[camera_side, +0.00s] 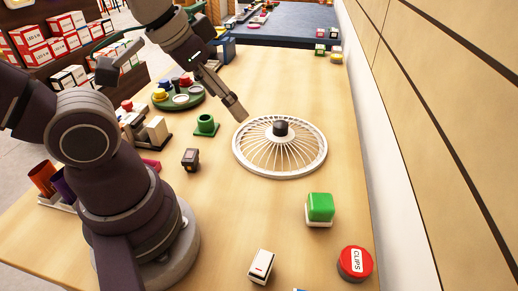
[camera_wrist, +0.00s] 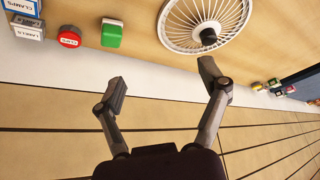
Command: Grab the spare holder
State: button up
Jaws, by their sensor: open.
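No label marks the spare holder. A small green cup-shaped holder on a square base (camera_side: 206,126) stands upright on the table, left of the white wheel-like chandelier frame (camera_side: 248,158). A small dark block-like piece (camera_side: 190,159) sits nearer the front. The frame lies flat, with a black hub (camera_side: 281,128) at its middle; it also shows at the top of the wrist view (camera_wrist: 172,30). My gripper (camera_side: 242,114) is above the table near the frame's far-left rim. In the wrist view my gripper (camera_wrist: 162,84) is open, with nothing between its fingers.
A round green tray (camera_side: 182,101) with coloured pieces stands behind the green holder. A green-topped box (camera_side: 320,208), a red clips tub (camera_side: 355,263) and a white box (camera_side: 262,266) stand at the front right. A wall runs along the right. The table's front middle is mostly clear.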

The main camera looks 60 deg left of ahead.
jog(key=n+g, duration=0.6)
jog(key=n, duration=1.1)
send_over(206, 124)
jog(key=w+a, duration=0.1)
notch_tip(206, 124, down, 10)
jog(key=f, duration=1)
jog(key=shift+s+a, duration=0.25)
jog(key=shift+a, duration=0.05)
jog(key=shift+r, duration=0.1)
jog(key=c, duration=1.2)
